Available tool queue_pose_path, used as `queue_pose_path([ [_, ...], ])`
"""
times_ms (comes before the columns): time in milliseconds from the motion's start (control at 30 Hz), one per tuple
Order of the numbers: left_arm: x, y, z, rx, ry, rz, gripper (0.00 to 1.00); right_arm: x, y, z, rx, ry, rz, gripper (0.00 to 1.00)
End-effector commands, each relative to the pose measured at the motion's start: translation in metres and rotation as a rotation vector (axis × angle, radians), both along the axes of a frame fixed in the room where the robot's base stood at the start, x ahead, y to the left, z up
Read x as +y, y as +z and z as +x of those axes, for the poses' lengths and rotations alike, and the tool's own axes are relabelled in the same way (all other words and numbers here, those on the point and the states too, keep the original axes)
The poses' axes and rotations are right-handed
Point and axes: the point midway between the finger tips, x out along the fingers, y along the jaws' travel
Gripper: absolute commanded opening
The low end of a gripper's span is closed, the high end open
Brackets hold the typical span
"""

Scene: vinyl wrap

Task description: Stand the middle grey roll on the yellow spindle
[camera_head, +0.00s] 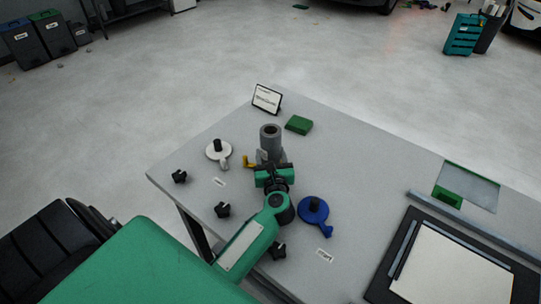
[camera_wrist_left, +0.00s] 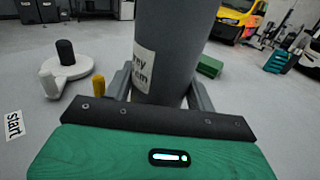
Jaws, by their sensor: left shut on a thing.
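The grey roll (camera_head: 270,136) is upright, with its hollow top facing up, and a printed label shows on its side in the left wrist view (camera_wrist_left: 172,48). My left gripper (camera_head: 271,166) is shut on its lower part. Yellow parts of the spindle (camera_head: 248,161) show just left of the gripper. In the left wrist view a yellow peg (camera_wrist_left: 99,87) stands left of the roll. The rest of the yellow spindle is hidden by roll and gripper, so I cannot tell whether the roll is around its post or above it. My right gripper is out of view.
A white spindle (camera_head: 213,154) stands to the left and a blue spindle (camera_head: 308,214) to the right, both with bare black posts. Several black knobs (camera_head: 223,210) lie near the left edge. A green block (camera_head: 299,125) and a sign (camera_head: 267,99) are behind.

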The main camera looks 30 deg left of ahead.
Motion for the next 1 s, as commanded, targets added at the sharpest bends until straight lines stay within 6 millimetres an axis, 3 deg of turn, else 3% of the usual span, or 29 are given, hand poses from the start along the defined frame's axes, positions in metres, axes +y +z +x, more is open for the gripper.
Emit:
queue_pose_path([
  [167,-0.002,0.0,0.0,-0.001,-0.003,-0.002,0.25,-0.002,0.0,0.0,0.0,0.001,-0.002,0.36],
  [200,-0.002,0.0,0.0,-0.001,-0.003,-0.002,0.58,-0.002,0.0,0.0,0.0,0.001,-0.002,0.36],
  [333,-0.003,0.0,0.0,0.0,-0.003,-0.003,0.81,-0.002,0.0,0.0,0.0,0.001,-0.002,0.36],
  [800,-0.003,0.0,0.0,0.001,-0.004,-0.003,0.81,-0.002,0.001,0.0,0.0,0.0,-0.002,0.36],
  [1000,-0.002,0.017,0.0,-0.001,-0.003,-0.002,0.81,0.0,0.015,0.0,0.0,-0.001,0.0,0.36],
])
